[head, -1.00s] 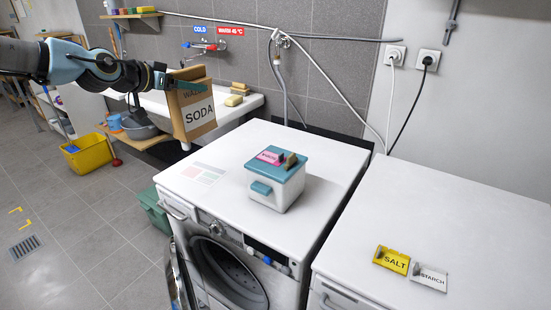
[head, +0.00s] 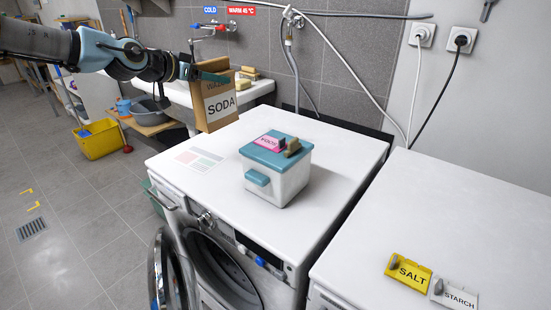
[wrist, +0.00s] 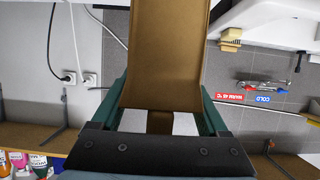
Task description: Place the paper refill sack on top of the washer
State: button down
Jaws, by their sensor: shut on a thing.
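The paper refill sack (head: 217,98) is a brown box-like bag with a white label reading SODA. My gripper (head: 207,74) is shut on its top, and the sack hangs upright near the back left corner of the washer top (head: 228,144). I cannot tell whether its bottom touches the washer. In the wrist view the sack (wrist: 165,55) fills the middle between the two green fingers of my gripper (wrist: 160,118). The washer has its round door open at the front left.
A white and teal box (head: 277,170) with a pink label stands mid-washer. A printed sheet (head: 199,158) lies at the left; the front left top is otherwise clear. A sink (head: 258,88) is behind. Yellow SALT (head: 408,273) and white STARCH (head: 455,295) tags lie on the right machine.

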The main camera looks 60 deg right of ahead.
aim_at(216, 119)
notch_tip(216, 119, down, 3)
jog(key=shift+r+b, duration=0.15)
jog(key=shift+b, duration=0.6)
jog(key=shift+f+p, duration=1.5)
jog(key=shift+f, duration=3.3)
grip_release()
jog(key=shift+f, duration=0.1)
jog(key=shift+a, duration=0.1)
jog(key=b+v, duration=0.3)
jog(key=v, duration=0.9)
jog(key=shift+b, duration=0.4)
